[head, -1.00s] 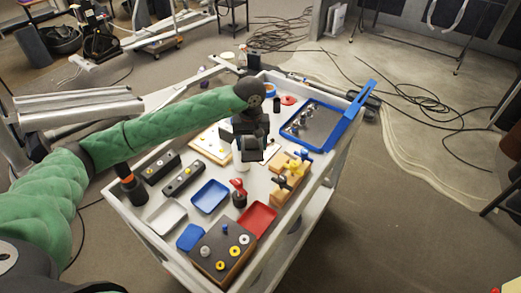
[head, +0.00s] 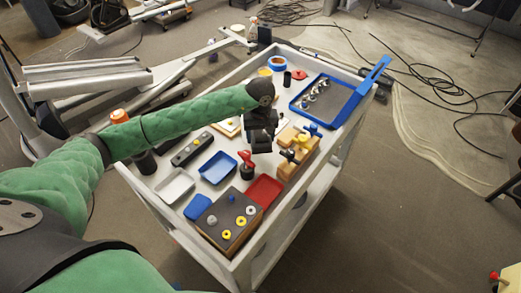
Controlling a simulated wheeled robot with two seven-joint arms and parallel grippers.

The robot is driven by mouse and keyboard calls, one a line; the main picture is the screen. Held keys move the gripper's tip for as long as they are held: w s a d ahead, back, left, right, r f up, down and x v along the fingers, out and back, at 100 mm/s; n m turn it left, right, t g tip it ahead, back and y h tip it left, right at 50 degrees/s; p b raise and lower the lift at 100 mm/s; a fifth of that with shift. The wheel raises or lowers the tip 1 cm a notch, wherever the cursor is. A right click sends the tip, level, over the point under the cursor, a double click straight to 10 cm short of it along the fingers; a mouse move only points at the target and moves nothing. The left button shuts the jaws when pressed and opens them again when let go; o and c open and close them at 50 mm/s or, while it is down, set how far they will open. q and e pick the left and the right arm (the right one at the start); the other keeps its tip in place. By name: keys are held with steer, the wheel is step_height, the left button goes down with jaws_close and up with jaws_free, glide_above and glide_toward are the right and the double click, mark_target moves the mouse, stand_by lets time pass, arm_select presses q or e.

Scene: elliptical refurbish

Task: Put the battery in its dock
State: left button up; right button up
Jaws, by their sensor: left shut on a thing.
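My left gripper (head: 261,145) reaches in from the left over the middle of the cart, pointing down. It is shut on a small dark thing that I take for the battery; the fingers mostly hide it and its outline is hard to tell. A long dark grey box with buttons (head: 192,149) lies on the cart left of the gripper; I cannot tell whether it is the battery dock. My green left arm covers part of the cart behind it. My right gripper is not in view.
The white cart (head: 172,223) holds a blue tray (head: 217,167), a red tray (head: 264,191), a white tray (head: 175,186) and a knobbed box (head: 228,222). A wooden block with coloured handles (head: 297,150) stands close right of the gripper. A larger blue tray (head: 335,112) holds metal parts.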

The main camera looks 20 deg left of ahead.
arm_select(q)
glide_above(260, 156)
step_height(260, 156, down, 5)
steer(key=shift+d+r, duration=0.1)
steer(key=shift+r, duration=0.1)
step_height(260, 156, down, 4)
steer(key=shift+r+b, duration=0.25)
steer(key=shift+b, duration=0.2)
steer(key=shift+f, duration=0.1)
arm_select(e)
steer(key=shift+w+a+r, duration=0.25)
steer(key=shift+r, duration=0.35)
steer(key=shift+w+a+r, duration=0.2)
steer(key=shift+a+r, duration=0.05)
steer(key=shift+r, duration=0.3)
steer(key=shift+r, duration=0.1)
arm_select(q)
steer(key=o, duration=0.9)
steer(key=shift+o, duration=0.9)
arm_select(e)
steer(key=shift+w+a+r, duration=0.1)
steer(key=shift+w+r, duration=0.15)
